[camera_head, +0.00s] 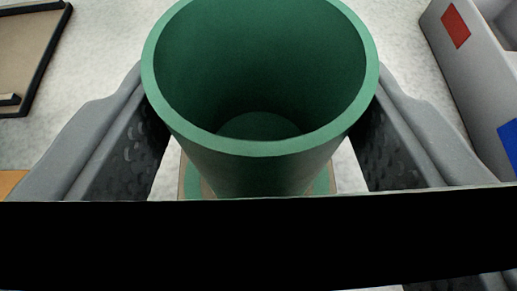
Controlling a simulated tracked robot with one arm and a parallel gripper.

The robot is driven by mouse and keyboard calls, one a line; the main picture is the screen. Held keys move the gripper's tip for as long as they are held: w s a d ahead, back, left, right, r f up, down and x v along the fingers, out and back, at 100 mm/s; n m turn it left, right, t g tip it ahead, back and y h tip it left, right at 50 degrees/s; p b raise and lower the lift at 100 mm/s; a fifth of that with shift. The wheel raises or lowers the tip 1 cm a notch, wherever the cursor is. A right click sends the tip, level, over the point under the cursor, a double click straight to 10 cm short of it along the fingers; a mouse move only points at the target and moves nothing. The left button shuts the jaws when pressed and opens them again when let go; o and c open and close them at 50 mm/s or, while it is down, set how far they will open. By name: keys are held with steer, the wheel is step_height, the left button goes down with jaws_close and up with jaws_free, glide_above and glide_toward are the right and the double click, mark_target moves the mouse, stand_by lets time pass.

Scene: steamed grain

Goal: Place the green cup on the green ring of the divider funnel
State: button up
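The green cup (262,170) is in the middle of the view, upright and seen from above into its open mouth. It looks empty. My gripper (262,120) has one grey finger with a dark pad on each side of the cup, and the pads meet its walls just below the rim. Below the cup, a beige square plate with a green ring (193,184) shows partly on both sides of it. The cup hides the ring's middle, so I cannot tell the height between them or whether the plate belongs to the divider funnel.
A grey box-like container (466,82) with red and blue squares stands at the right. A brown tray with a black rim (53,62) lies at the upper left. The pale speckled tabletop is clear between them and the cup. A black bar covers the bottom.

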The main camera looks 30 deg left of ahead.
steer(key=shift+f, duration=0.15)
steer(key=o, duration=1)
steer(key=shift+c, duration=0.2)
steer(key=shift+s+d, duration=0.15)
steer(key=p+v, duration=0.1)
steer(key=v, duration=1)
steer(key=shift+s+d+r, duration=0.15)
steer(key=shift+s+r, duration=0.1)
